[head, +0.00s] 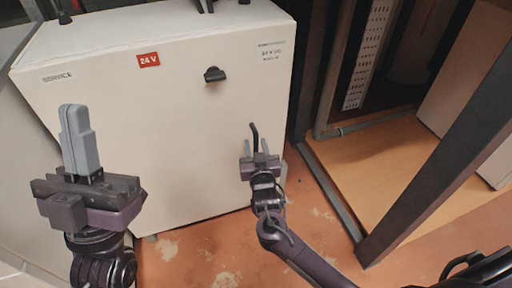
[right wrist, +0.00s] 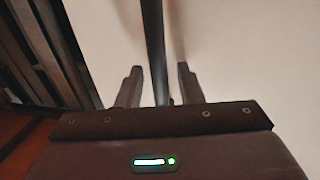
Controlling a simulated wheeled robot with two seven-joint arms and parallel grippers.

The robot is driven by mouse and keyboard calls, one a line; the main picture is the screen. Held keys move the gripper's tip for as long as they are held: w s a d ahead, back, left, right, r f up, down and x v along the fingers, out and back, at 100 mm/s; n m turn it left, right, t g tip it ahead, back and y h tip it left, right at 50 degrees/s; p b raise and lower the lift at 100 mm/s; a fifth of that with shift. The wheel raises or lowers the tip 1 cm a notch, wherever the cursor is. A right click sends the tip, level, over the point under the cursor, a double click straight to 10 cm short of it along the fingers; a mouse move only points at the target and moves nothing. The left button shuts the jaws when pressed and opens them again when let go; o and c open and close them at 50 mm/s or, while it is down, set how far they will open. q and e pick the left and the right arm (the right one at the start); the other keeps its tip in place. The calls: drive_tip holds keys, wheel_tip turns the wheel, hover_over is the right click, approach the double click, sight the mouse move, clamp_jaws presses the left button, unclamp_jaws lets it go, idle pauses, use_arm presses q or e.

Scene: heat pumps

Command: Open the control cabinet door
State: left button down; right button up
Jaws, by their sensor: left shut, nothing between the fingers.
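The white control cabinet (head: 150,110) fills the middle of the head view, and its front door looks closed. A black handle (head: 254,132) stands out at the right of the door. My right gripper (head: 256,147) is open with the handle between its fingers. In the right wrist view the dark handle bar (right wrist: 153,45) runs between the two fingers (right wrist: 159,85), with a gap on each side. My left gripper (head: 75,112) is shut and empty, in front of the cabinet's left part. The handle's lower end is hidden by the right gripper.
A small black knob (head: 214,75) and a red 24 V label (head: 148,60) are on the upper door. A dark slanted post (head: 440,160) stands at the right, beside a wooden panel and a grey pipe (head: 335,190). Reddish floor (head: 200,255) shows below the cabinet.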

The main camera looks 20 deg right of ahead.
clamp_jaws()
drive_tip(key=shift+s, duration=0.1)
idle(0.3)
